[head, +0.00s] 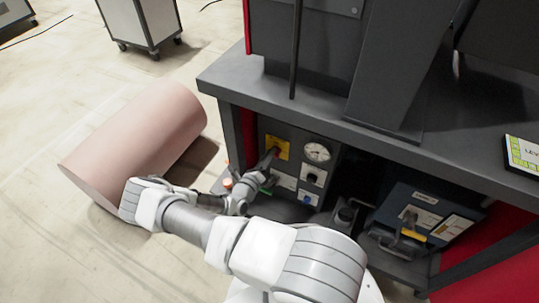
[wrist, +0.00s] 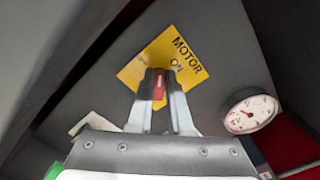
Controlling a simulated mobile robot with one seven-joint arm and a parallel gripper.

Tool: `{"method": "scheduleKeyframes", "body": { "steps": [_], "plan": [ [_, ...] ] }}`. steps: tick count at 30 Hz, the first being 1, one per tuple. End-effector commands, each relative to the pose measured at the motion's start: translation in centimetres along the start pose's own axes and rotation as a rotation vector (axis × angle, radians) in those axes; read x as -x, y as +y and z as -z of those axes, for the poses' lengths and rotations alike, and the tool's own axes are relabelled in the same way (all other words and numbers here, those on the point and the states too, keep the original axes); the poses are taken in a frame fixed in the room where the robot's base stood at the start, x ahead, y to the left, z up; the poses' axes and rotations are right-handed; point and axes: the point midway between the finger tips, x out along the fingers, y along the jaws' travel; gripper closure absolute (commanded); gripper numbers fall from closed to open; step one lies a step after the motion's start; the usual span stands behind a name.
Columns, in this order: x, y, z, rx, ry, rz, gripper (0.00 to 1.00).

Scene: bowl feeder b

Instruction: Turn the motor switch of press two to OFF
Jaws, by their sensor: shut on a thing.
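The motor switch has a yellow plate (wrist: 187,52) marked MOTOR and ON, on a grey panel under the machine's table. Its red knob (wrist: 159,86) sits between my fingertips in the wrist view. My gripper (wrist: 160,92) is shut on the knob. In the head view the yellow plate (head: 277,147) shows at the upper left of the panel, with my gripper (head: 272,157) against its lower part. The OFF side of the plate is faint and partly hidden by my fingers. The knob itself is hidden in the head view.
A round gauge (head: 316,151) is right of the switch, with smaller controls below it. The table edge (head: 350,130) overhangs the panel. A blue-grey box (head: 425,215) stands to the right. A pink cylinder (head: 135,145) lies on the floor at left.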

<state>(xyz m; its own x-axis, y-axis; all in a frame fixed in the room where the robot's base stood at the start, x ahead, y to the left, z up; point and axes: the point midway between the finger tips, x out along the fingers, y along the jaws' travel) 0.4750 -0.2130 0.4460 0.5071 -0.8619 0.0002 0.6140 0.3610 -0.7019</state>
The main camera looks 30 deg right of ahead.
Motion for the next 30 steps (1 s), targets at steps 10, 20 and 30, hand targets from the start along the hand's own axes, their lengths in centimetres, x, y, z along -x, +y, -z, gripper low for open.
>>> {"method": "scheduleKeyframes", "body": {
  "steps": [10,20,30],
  "plan": [
    [0.05,0.59,0.2,0.328,0.001,-0.001,1.0],
    [0.04,0.92,0.4,0.604,0.001,-0.001,1.0],
    [0.04,1.11,0.53,0.767,0.001,-0.001,1.0]
  ]
}}
